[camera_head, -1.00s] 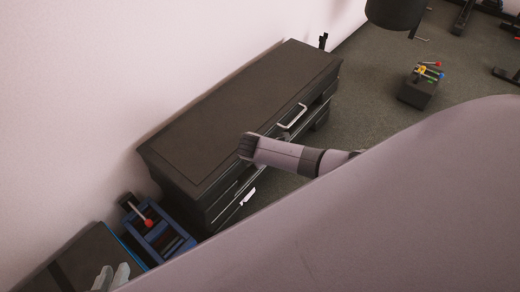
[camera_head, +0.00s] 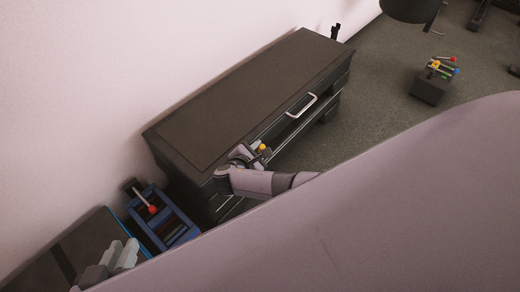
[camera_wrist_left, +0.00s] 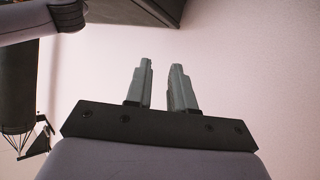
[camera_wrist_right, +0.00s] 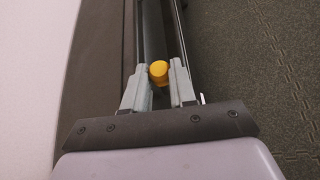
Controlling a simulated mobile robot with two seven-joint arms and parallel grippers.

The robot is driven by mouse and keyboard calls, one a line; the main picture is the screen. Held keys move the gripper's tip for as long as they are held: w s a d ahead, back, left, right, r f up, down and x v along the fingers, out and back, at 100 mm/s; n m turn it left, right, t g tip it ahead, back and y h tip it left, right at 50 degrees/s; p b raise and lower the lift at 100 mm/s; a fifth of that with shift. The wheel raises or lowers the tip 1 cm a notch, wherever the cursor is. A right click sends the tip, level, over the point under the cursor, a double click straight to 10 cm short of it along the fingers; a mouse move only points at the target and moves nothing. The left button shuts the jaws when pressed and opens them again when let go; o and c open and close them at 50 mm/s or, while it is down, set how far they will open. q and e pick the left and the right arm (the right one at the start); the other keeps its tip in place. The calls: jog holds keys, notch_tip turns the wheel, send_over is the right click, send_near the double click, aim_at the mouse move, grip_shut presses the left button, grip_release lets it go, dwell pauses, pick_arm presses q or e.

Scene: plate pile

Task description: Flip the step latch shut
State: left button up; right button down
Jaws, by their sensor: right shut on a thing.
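A blue step-like frame (camera_head: 165,232) stands on the floor at the near end of the dark cabinet, with a red-knobbed lever (camera_head: 152,209) on it. I cannot tell for sure whether this is the step latch. My right gripper (camera_head: 257,153) is at the cabinet's front edge. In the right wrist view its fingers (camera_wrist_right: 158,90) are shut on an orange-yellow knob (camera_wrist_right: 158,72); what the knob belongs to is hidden. My left gripper (camera_head: 116,262) is at the lower left, near the blue frame. In the left wrist view its fingers (camera_wrist_left: 158,85) are apart and empty.
The long dark cabinet (camera_head: 240,90) stands along the pale wall, with a metal handle (camera_head: 303,105) on its front. A dark box with coloured knobs (camera_head: 432,88) stands on the floor at the right. Carpet between cabinet and box is clear.

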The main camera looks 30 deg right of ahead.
pick_arm(q)
jog(key=shift+w+d+r, duration=0.1)
pick_arm(e)
jog(key=c, duration=0.9)
grip_release()
jog(key=shift+s+a+r, duration=0.15)
jog(key=shift+a+r, duration=0.05)
jog(key=shift+a, duration=0.05)
pick_arm(q)
jog(key=p, duration=0.1)
jog(key=a+p, duration=0.1)
jog(key=s+a+y+p, duration=0.1)
jog(key=shift+a+f, duration=0.25)
pick_arm(e)
jog(key=v, duration=0.6)
jog(key=shift+s, duration=0.2)
jog(key=shift+a, duration=0.15)
